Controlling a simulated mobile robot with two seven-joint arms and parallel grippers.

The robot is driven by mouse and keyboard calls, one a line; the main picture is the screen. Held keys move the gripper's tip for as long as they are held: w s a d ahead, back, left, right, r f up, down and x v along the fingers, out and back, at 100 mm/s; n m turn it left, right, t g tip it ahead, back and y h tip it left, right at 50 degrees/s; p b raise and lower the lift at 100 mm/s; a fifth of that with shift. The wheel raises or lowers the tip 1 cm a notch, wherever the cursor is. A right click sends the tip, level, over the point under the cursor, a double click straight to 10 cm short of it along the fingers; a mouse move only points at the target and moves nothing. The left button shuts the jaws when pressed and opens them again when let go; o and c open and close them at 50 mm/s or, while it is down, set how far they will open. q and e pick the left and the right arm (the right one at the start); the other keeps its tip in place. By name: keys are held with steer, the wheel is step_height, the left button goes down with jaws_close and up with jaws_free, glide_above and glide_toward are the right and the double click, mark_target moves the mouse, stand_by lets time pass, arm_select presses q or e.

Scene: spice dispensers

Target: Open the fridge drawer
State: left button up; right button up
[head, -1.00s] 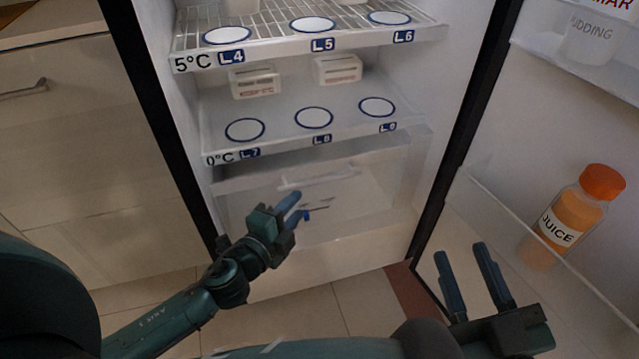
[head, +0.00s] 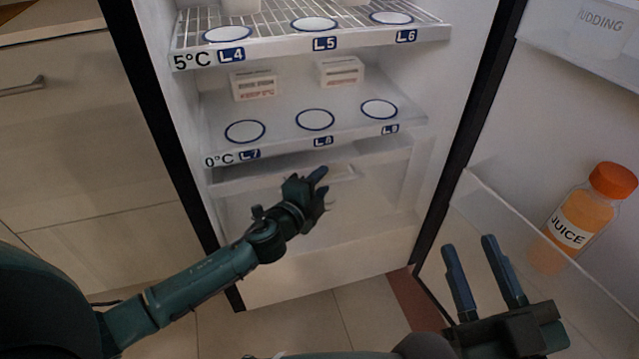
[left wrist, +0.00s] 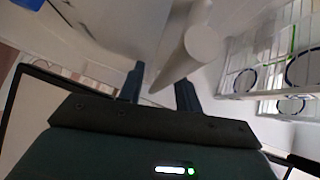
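The fridge drawer (head: 372,195) is a translucent white bin at the bottom of the fridge, under the lowest shelf. Its front looks close to flush, and I cannot tell whether a small gap is open. A pale handle bar (head: 342,173) runs across its upper front. My left gripper (head: 322,184) is at this handle with its fingers apart. In the left wrist view a white rounded bar (left wrist: 200,42) lies by the two separated fingers (left wrist: 160,92); contact is unclear. My right gripper (head: 485,275) is open and empty, low in front of the door.
The open fridge door stands on the right, with a juice bottle (head: 582,220) behind its clear door bin (head: 490,210). Two white boxes (head: 253,85) (head: 341,71) sit on the lowest shelf (head: 280,125). A beige cabinet (head: 70,130) is left of the fridge. Tiled floor lies in front.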

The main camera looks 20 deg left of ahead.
arm_select(q)
jaws_close()
stand_by(0.5)
